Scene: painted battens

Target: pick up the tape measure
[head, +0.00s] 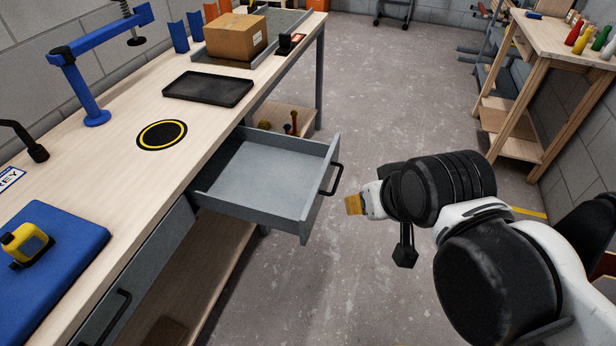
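The yellow and black tape measure (27,243) sits on a blue mat (60,278) on the workbench, at the lower left of the head view. My gripper (355,204) is at the right of the view, over the floor beyond the open drawer, well apart from the tape measure. Its end shows side-on as a small white piece with an orange-yellow tip. I cannot make out two separate fingers, so its opening is unclear.
An empty grey drawer (262,172) stands open from the bench (113,180). A blue clamp post (88,92), a yellow-black ring (162,135), a black tray (208,89) and a cardboard box (236,37) are farther back. A wooden table (560,40) stands at the right.

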